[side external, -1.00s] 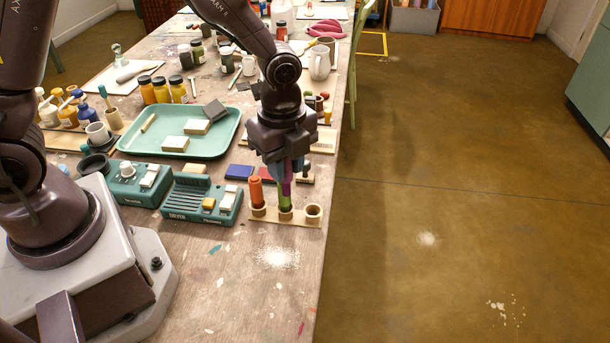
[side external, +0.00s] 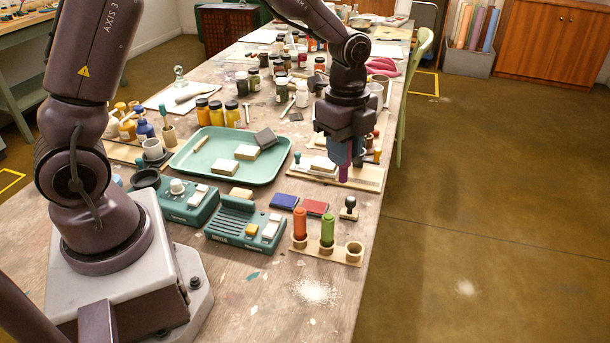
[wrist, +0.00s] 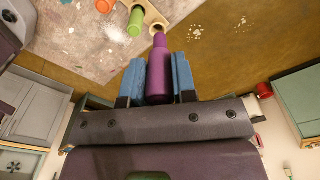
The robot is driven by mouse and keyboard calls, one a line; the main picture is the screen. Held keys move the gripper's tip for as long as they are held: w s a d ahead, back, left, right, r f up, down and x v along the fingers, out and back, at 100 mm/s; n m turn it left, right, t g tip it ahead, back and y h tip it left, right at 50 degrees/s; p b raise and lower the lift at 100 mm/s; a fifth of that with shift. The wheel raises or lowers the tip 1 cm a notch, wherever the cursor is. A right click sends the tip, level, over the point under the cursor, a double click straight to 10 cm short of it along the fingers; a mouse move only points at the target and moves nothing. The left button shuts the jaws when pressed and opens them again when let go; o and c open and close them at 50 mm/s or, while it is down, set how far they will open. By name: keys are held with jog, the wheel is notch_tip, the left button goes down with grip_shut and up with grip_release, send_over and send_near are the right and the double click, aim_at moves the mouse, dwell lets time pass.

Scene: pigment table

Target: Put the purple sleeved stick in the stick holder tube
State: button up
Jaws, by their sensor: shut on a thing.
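My gripper (side external: 343,152) has its blue fingers shut on the purple sleeved stick (wrist: 159,70). The stick's lower end (side external: 344,174) points down in the side view, in the air above the table. The wooden stick holder (side external: 318,252) stands at the table's right part. Its left tube holds an orange stick (side external: 299,222), its middle tube a green stick (side external: 327,231). The right tube (side external: 354,250) is empty. In the wrist view the empty tube (wrist: 157,25) shows just beyond the purple stick's tip, which is apart from it or overlaps it only in the picture.
A stamp (side external: 348,208), a red pad (side external: 315,207) and a blue pad (side external: 284,201) lie behind the holder. A green device (side external: 236,226) is at its left. A wooden tray (side external: 362,178) lies behind. The table's edge is close to the holder's right.

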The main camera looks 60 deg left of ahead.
jog(key=w+a+f+n, duration=0.1)
jog(key=w+a+f, duration=0.2)
jog(key=w+a, duration=0.4)
jog(key=w+a+f+n, duration=0.2)
jog(key=w+a+f, duration=0.1)
jog(key=w+a, duration=0.4)
jog(key=shift+a+n, duration=0.25)
jog(key=shift+n, duration=0.05)
dwell(0.7)
jog(key=shift+f, duration=0.85)
jog(key=shift+f, duration=0.35)
jog(key=shift+f, duration=0.45)
jog(key=shift+f, duration=0.1)
